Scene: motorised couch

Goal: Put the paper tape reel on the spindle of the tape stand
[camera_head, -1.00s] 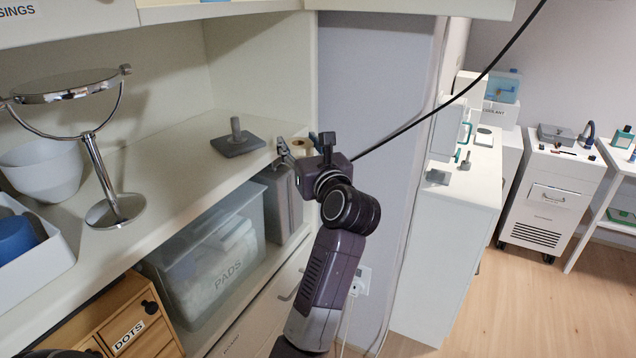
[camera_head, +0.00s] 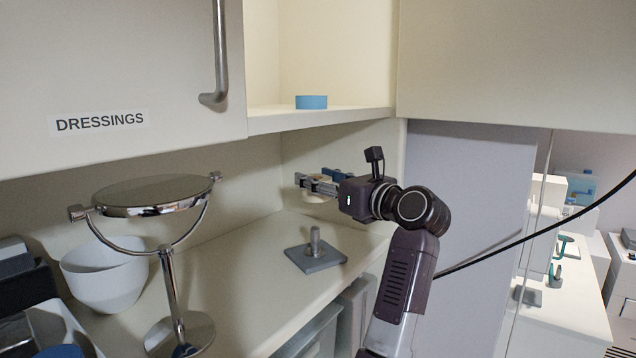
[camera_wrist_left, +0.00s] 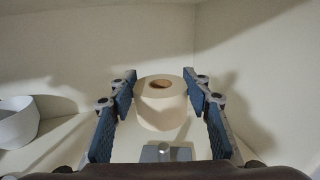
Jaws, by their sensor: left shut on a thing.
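The paper tape reel (camera_wrist_left: 160,112) is a cream roll with a brown-lined hole facing up. My left gripper (camera_wrist_left: 160,90) is shut on it, one blue-padded finger at each side. In the head view, my left gripper (camera_head: 316,184) holds the reel (camera_head: 316,197) above the counter, near the corner wall. The tape stand (camera_head: 323,262) is a grey square plate with an upright spindle (camera_head: 315,240). It stands on the counter below the reel, and the reel is apart from it. The stand also shows in the wrist view (camera_wrist_left: 166,153), partly hidden at the bottom. My right gripper is not in view.
A round mirror (camera_head: 155,193) on a chrome stand and a white bowl (camera_head: 104,275) stand left on the counter. A cabinet marked DRESSINGS (camera_head: 110,75) hangs above. A blue ring (camera_head: 311,102) lies on the upper shelf. A black cable (camera_head: 540,230) crosses at right.

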